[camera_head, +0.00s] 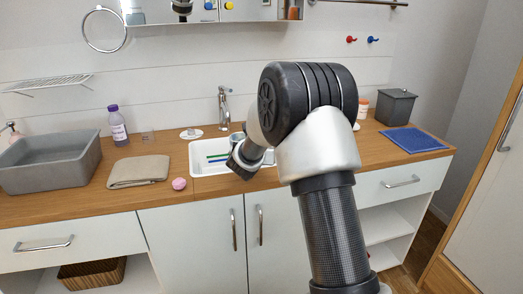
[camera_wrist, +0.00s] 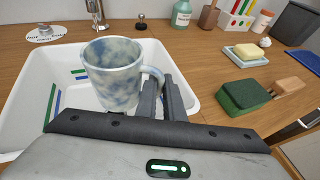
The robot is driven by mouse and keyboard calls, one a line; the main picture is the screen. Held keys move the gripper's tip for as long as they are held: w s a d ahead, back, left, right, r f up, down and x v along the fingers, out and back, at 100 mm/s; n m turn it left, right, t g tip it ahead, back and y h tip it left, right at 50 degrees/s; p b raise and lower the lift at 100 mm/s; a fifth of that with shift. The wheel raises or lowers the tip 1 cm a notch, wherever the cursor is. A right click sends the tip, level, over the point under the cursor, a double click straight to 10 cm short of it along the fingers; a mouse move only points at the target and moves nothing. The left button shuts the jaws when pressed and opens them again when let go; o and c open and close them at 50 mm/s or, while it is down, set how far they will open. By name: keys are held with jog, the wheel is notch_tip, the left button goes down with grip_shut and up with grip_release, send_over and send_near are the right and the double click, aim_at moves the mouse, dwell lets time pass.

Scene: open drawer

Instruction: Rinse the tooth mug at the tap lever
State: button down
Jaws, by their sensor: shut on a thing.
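The tooth mug (camera_wrist: 112,75), mottled blue and white, is held nearly upright over the white sink basin (camera_wrist: 22,100). My gripper (camera_wrist: 165,95) is shut on its handle at the right side. In the head view, my gripper (camera_head: 243,165) and the mug (camera_head: 237,138) are over the basin, partly behind my arm. The chrome tap (camera_head: 223,105) stands behind the basin; its lower part also shows behind the mug in the wrist view (camera_wrist: 94,12). A metal knob on a lettered white disc (camera_wrist: 45,36) sits left of the tap. No water stream is visible.
Right of the basin are a green-and-white soap dish (camera_wrist: 245,54), a green sponge block (camera_wrist: 243,96) and a wooden brush (camera_wrist: 290,86). A grey tub (camera_head: 50,165), purple-capped bottle (camera_head: 117,126), folded cloth (camera_head: 138,171) and pink item (camera_head: 179,184) lie left.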

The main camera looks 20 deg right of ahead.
jog(key=w+f+p, duration=0.2)
jog(key=w+p, duration=0.2)
jog(key=w, duration=0.7)
jog(key=shift+w+a+p, duration=0.15)
jog(key=shift+p, duration=0.25)
jog(key=shift+f, duration=0.1)
dwell(0.4)
jog(key=shift+d+b, duration=0.6)
jog(key=shift+b, duration=0.05)
jog(key=shift+a, duration=0.15)
jog(key=shift+a, duration=0.45)
